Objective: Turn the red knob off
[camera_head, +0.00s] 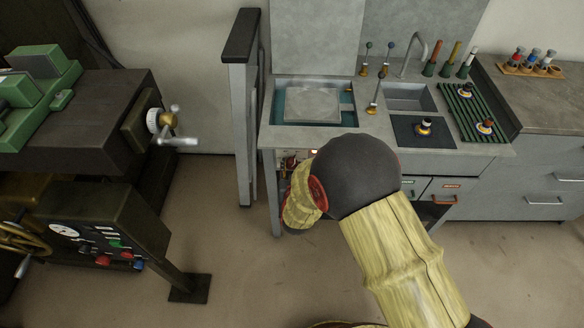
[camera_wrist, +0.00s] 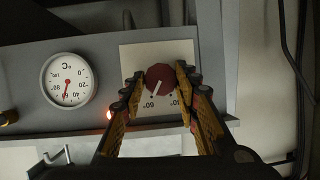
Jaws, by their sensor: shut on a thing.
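The red knob (camera_wrist: 161,77) is on a pale square plate (camera_wrist: 137,57) in the wrist view, with a white pointer line and numbers such as 60 printed below it. The pointer line slants toward the lower left, near the 60. My gripper (camera_wrist: 160,80) has one finger on each side of the knob and is shut on it. In the head view my arm covers the knob and the gripper's fingertips.
A round °C dial (camera_wrist: 69,80) with a red needle is left of the plate. A small lit lamp (camera_wrist: 109,114) is between them. The counter (camera_head: 430,165) with a sink (camera_head: 408,97) stands above the panel. A grey upright partition (camera_head: 243,115) stands close to the left of my arm.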

